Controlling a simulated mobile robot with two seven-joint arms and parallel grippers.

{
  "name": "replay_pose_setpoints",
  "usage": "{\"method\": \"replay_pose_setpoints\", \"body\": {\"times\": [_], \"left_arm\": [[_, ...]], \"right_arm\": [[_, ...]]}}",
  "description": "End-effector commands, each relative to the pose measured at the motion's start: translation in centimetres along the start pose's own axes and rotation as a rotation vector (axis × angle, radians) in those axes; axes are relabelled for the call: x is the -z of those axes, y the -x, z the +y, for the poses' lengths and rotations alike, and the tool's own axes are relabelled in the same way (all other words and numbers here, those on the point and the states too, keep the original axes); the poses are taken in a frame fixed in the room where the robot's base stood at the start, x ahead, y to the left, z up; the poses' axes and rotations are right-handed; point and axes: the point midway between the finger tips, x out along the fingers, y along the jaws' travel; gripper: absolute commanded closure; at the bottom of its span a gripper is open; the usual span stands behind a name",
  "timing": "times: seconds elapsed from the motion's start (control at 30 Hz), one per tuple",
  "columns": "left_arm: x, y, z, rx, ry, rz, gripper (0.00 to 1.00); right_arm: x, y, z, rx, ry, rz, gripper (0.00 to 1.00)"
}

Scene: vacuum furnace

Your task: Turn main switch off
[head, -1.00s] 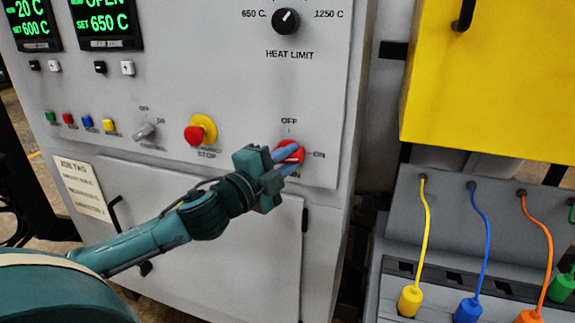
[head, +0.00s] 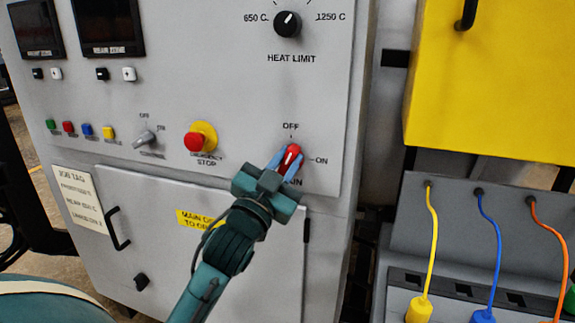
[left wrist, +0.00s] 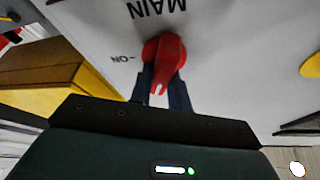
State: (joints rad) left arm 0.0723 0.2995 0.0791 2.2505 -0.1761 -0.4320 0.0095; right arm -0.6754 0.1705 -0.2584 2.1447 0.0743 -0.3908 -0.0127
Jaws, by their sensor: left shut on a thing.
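The red main switch (head: 292,156) sits on the grey furnace panel below the OFF label, with ON to its right. Its handle stands nearly upright, tipped slightly right. My left gripper (head: 284,163) is shut on the handle, with one blue finger on each side. In the left wrist view the red switch (left wrist: 165,58) shows between the two fingers (left wrist: 164,88), near the upside-down MAIN and ON labels. My right gripper is not in view.
The red stop button (head: 196,140) and a grey control knob (head: 145,138) lie left of the switch. Two displays (head: 108,27) are dark. A yellow cabinet (head: 490,90) and coloured cables (head: 432,240) stand at the right.

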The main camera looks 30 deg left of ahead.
Motion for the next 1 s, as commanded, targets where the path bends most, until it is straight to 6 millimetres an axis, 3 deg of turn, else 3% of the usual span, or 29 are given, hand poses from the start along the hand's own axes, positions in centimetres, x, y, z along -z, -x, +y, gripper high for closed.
{"method": "replay_pose_setpoints", "body": {"times": [0.4, 1.0], "left_arm": [[-0.01, -0.01, -0.24, 0.119, 0.288, -0.001, 1.00], [-0.01, 0.01, -0.36, 0.162, 0.392, 0.001, 1.00]], "right_arm": [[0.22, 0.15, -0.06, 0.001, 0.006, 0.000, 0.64], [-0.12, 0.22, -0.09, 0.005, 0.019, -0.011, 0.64]]}}
